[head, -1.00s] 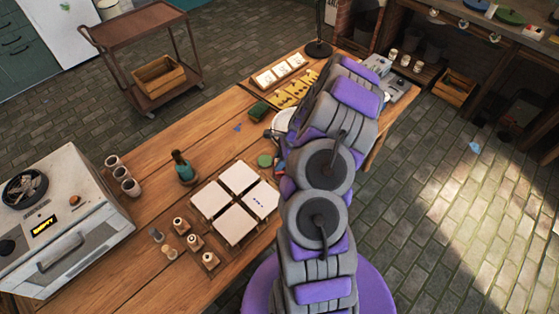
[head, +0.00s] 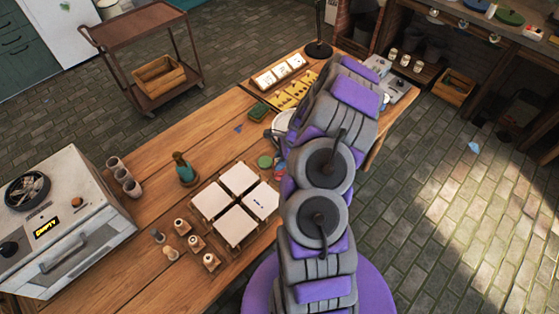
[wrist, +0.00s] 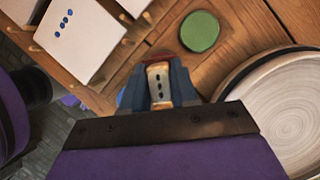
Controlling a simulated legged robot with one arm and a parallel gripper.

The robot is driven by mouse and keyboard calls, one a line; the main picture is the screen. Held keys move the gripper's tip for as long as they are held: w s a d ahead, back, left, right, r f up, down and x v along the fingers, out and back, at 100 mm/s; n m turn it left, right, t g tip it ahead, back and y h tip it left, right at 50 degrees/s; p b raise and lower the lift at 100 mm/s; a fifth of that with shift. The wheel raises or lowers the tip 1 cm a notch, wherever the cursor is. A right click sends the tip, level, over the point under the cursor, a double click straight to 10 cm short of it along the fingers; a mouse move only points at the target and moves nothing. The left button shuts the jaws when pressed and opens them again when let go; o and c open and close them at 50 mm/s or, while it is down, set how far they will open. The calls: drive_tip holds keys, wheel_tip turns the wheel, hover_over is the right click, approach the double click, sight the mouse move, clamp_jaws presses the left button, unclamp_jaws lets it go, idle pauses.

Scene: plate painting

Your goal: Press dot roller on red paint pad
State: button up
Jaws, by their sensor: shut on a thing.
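In the wrist view, my gripper (wrist: 160,98) is shut on the dot roller (wrist: 159,76), a pale block with a column of dark dots between the blue-grey fingers. A dark red rim, which looks like the red paint pad (wrist: 157,54), shows just beyond the roller's tip; the rest of it is hidden. The roller is over or against this pad; I cannot tell whether they touch. The green paint pad (wrist: 200,32) lies just right of it, also in the head view (head: 265,161).
White square tiles (head: 239,179) stand on a rack left of my arm, one with blue dots (wrist: 63,22). A round pale wheel or dish (wrist: 280,115) is close on the right in the wrist view. A teal bottle (head: 183,168) and small stamps (head: 195,243) stand farther left.

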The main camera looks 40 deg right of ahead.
drive_tip(key=shift+r+p, duration=2.4)
drive_tip(key=shift+r, duration=0.65)
drive_tip(key=shift+a+f, duration=0.1)
